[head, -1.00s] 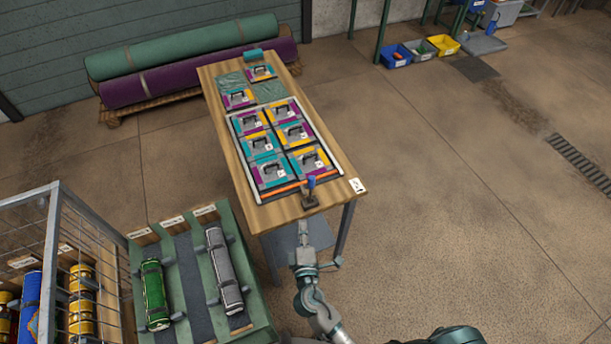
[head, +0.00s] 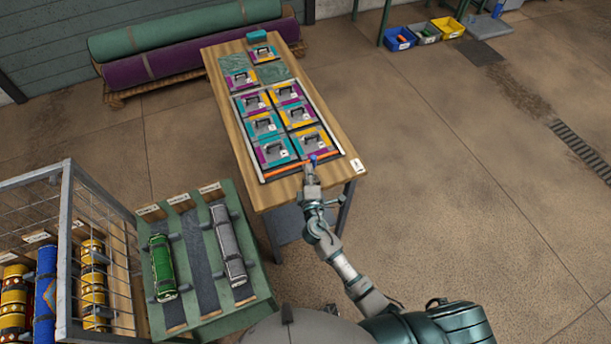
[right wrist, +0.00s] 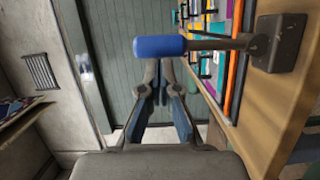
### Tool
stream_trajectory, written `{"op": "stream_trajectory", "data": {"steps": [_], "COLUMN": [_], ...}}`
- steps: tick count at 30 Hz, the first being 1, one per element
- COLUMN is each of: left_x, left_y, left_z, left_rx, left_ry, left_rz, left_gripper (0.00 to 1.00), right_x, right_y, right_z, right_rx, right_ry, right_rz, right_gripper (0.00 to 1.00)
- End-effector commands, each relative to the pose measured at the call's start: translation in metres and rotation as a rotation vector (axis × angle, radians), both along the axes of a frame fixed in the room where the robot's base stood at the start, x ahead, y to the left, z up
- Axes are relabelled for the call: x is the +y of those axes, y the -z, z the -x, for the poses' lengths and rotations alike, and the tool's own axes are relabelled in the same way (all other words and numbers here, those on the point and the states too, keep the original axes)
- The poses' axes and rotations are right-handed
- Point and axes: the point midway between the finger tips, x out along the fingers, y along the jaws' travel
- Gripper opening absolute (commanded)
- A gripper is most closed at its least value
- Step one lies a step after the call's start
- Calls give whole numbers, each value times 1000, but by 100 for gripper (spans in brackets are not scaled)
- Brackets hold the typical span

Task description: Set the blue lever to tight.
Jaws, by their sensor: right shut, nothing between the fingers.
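The blue lever (head: 313,157) stands at the near end of the wooden table. In the right wrist view its blue handle (right wrist: 160,46) lies across the picture, on a dark shaft running right to a dark base block (right wrist: 280,42) on the wood. My right gripper (head: 311,172) is at the lever in the head view and partly hides it. In the right wrist view its fingertips (right wrist: 158,88) are together and empty, just below the handle in the picture. I cannot tell whether they touch it. My left gripper is not in view.
The wooden table (head: 305,192) carries a framed panel of several patterned tiles and a small white card (head: 357,165) at its near right corner. A green rack (head: 225,310) with rolled rugs and a wire cage (head: 68,250) stand at left.

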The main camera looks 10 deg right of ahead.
Motion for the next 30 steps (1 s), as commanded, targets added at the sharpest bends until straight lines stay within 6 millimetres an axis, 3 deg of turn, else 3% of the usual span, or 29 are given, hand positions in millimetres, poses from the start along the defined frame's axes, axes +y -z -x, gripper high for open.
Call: {"op": "stream_trajectory", "data": {"steps": [30], "left_x": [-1], "left_y": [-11], "left_z": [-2], "left_rx": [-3], "left_ry": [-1], "left_rz": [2], "left_gripper": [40], "right_x": [-15], "right_y": [-3], "right_z": [-3], "right_rx": [25], "right_ry": [2], "right_rz": [-130], "right_gripper": [0]}}
